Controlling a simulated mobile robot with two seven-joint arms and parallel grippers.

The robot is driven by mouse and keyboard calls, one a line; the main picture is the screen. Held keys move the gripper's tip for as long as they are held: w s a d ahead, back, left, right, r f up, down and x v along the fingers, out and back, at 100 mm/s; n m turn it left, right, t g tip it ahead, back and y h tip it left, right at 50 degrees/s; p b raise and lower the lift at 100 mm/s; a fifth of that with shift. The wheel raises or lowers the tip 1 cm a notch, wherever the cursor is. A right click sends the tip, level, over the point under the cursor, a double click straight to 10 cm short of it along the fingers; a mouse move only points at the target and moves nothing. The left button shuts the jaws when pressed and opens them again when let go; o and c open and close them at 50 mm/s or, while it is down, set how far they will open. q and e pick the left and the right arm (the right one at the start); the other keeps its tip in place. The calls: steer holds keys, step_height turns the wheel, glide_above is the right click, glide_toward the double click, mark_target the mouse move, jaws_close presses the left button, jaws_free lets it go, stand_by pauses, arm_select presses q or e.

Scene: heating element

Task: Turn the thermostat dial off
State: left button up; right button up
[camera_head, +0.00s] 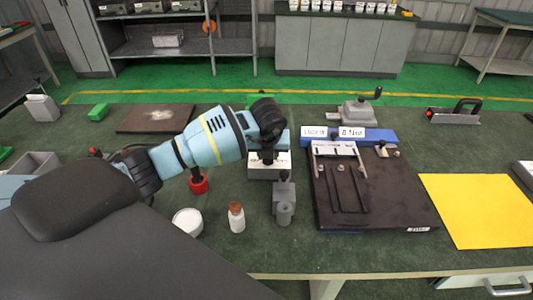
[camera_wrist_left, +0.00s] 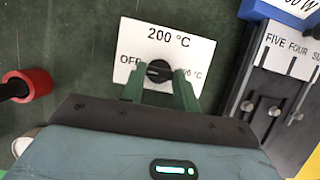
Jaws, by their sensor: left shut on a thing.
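The thermostat is a box with a white face (camera_wrist_left: 190,48), marked "200 °C" at the top, "OFF" on the left and a partly hidden °C mark on the right. Its dark round dial (camera_wrist_left: 159,71) is in the middle of the face. My left gripper (camera_wrist_left: 160,80) has its green fingers shut on the dial, one on each side. In the head view the thermostat box (camera_head: 283,172) stands mid-table, and my left gripper (camera_head: 268,156) points down at it, its fingers mostly hidden. The dial's pointing direction cannot be told. My right gripper is not in view.
A yellow sheet (camera_head: 485,210) lies right.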

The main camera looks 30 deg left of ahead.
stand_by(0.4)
arm_select(q)
steer(key=o, duration=1)
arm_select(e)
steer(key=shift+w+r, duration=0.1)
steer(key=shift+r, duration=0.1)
arm_select(q)
steer(key=shift+r, duration=0.1)
steer(key=v, duration=0.7)
steer(key=shift+s+d+r+p, duration=0.1)
steer(key=shift+s+r+p, duration=0.05)
steer(key=shift+r+p, duration=0.15)
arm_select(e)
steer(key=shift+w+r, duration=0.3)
arm_select(q)
steer(key=shift+f, duration=0.1)
